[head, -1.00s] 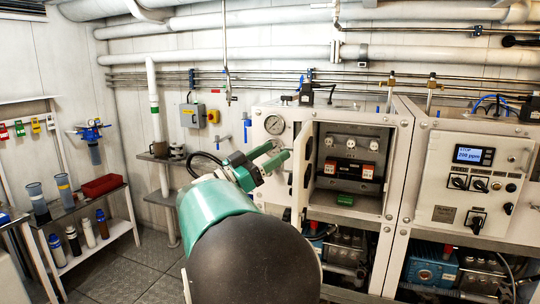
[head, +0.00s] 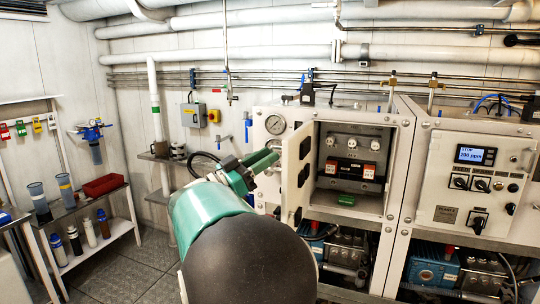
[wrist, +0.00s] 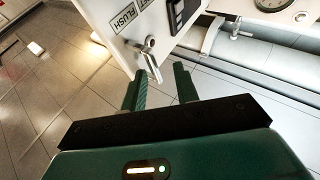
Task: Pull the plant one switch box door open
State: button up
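The switch box door (head: 293,175) is a white panel standing wide open at the left edge of the switch box (head: 386,207), its inner face partly turned to me. In the wrist view the door (wrist: 112,20) shows its outer face, with a FLUSH label and a metal handle (wrist: 147,55). My gripper (head: 270,160) is on the outer side of the door. In the wrist view my gripper (wrist: 160,72) has its two green fingers apart, with the handle's lower end showing between their tips. I cannot tell whether they touch it.
Inside the box are relays and switches (head: 352,170). A second cabinet (head: 468,190) with a display stands to the right. A pressure gauge (head: 275,124) is above my gripper. A shelf of bottles (head: 90,232) stands at the left, with clear floor (head: 130,270) beside it.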

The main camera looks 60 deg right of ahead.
jog(key=v, duration=1.2)
jog(key=shift+a+r, duration=0.1)
jog(key=shift+r, duration=0.05)
